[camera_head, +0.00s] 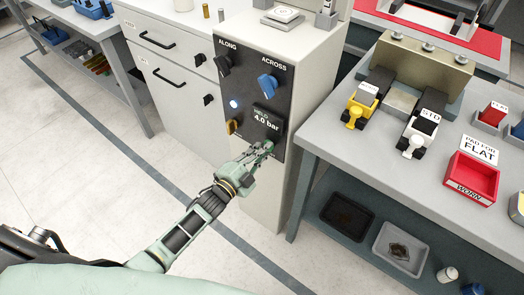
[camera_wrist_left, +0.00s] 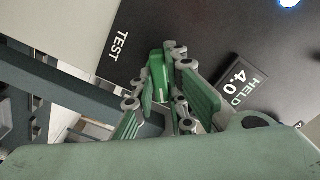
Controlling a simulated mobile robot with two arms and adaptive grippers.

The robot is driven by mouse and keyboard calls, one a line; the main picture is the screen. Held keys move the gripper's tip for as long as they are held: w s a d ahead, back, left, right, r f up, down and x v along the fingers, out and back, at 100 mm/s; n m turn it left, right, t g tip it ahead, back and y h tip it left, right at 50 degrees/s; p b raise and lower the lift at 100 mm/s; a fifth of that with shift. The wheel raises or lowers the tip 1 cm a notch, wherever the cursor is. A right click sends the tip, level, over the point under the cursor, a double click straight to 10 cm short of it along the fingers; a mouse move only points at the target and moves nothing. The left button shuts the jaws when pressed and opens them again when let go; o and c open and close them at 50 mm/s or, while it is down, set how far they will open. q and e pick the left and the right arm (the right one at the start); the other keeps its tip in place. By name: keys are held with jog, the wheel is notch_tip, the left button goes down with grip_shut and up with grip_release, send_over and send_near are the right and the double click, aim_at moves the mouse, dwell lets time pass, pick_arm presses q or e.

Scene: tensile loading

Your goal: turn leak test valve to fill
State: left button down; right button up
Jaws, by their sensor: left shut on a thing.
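The dark control panel (camera_head: 258,95) is on the front of a pale cabinet. My left gripper (camera_head: 266,150) is at its lower right corner, below the display. In the left wrist view, a green valve knob (camera_wrist_left: 157,80) is between the fingers of the left gripper (camera_wrist_left: 165,100), which is shut on it. The label TEST (camera_wrist_left: 122,45) is beside the knob. The fingers hide much of the knob and any other label, so I cannot tell exactly where it points. My right gripper is not in view.
A grey workbench (camera_head: 400,185) with fixtures and trays stands close on the right. The floor at left is clear.

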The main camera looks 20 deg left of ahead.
pick_arm(q)
jog(key=n, duration=1)
jog(key=shift+f, duration=0.1)
jog(key=shift+n, duration=0.4)
jog(key=c, duration=1.8)
grip_release()
jog(key=shift+o, duration=0.2)
jog(key=v, duration=1.2)
